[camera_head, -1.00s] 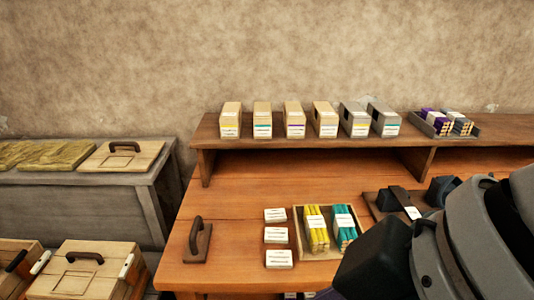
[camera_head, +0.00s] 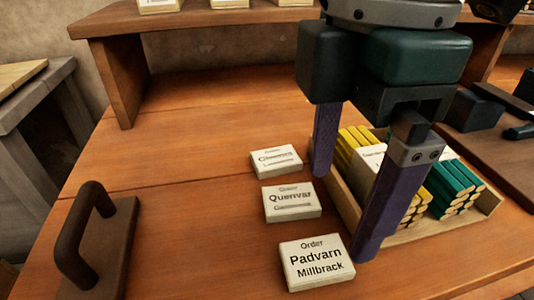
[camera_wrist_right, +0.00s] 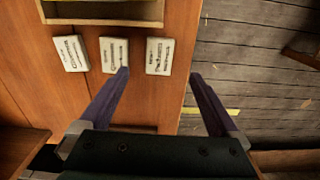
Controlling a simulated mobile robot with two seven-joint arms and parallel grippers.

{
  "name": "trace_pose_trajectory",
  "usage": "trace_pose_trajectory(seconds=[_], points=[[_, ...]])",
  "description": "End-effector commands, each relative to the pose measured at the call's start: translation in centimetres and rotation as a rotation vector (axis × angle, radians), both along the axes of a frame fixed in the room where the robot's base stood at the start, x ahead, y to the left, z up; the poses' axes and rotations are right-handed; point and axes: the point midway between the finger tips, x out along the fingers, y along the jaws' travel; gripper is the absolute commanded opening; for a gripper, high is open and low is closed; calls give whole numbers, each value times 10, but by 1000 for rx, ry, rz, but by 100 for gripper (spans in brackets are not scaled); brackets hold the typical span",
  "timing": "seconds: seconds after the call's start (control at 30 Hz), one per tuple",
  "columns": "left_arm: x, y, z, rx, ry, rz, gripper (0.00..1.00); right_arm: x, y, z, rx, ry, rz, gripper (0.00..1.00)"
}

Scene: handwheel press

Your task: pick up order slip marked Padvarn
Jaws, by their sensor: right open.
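The order slip marked Padvarn Millbrack (camera_head: 317,262) is a thick white block lying flat on the wooden table, nearest the front edge in a row of three. In the right wrist view it is the rightmost slip (camera_wrist_right: 159,57). My right gripper (camera_head: 341,215) is open and empty, its two purple fingers pointing down. In the head view one fingertip is just right of the Padvarn slip and the other is farther back. In the wrist view the Padvarn slip shows between the fingertips (camera_wrist_right: 160,73). Contact cannot be told. My left gripper is not in view.
The Quenvar slip (camera_head: 291,202) and another slip (camera_head: 276,160) lie behind it. A wooden tray (camera_head: 490,205) with yellow and teal sticks stands to the right, partly hidden by my gripper. A dark handled block (camera_head: 118,245) stands at left. Bare table lies between.

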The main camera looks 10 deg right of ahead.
Motion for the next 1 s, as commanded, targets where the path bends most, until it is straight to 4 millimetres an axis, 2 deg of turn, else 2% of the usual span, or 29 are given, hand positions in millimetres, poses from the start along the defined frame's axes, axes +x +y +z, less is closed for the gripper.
trace_pose_trajectory(seconds=[0.2,0.37,0.6,0.9,1.0], points=[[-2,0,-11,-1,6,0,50,-1,0,-34,-1,5,-1,98],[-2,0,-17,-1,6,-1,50,1,-1,-52,0,2,-3,98],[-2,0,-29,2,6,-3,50,5,-4,-88,-1,2,-1,98],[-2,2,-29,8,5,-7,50,5,-3,-93,1,-1,1,98],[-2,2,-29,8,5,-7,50,5,-3,-93,1,-1,1,88]])
